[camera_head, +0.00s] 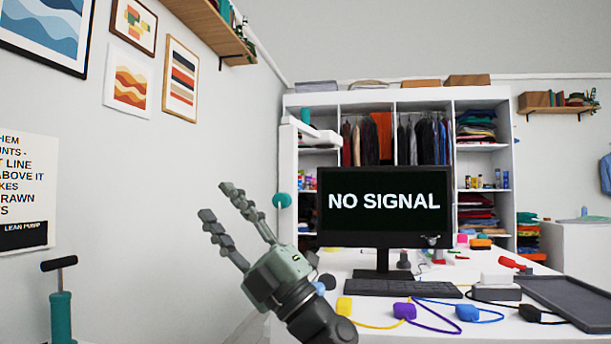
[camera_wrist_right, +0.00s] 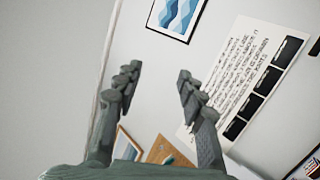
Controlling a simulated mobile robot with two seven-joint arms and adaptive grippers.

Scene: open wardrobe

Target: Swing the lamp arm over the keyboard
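A white upright post with a short white arm (camera_head: 318,133) at its top stands left of the monitor and looks like the lamp. A teal knob (camera_head: 282,200) sits on the post's side, and a teal cylinder (camera_head: 305,116) shows above the arm. The black keyboard (camera_head: 402,288) lies on the white desk below the monitor. My right gripper (camera_head: 232,203) is open and empty, left of the post, fingers pointing up and left. My left gripper is not in view.
The monitor (camera_head: 384,205) stands behind the keyboard. Coloured blocks with cables (camera_head: 468,312) and a dark tray (camera_head: 572,300) lie on the desk in front and right. A teal pump (camera_head: 60,310) stands lower left. The open wardrobe (camera_head: 500,150) is behind.

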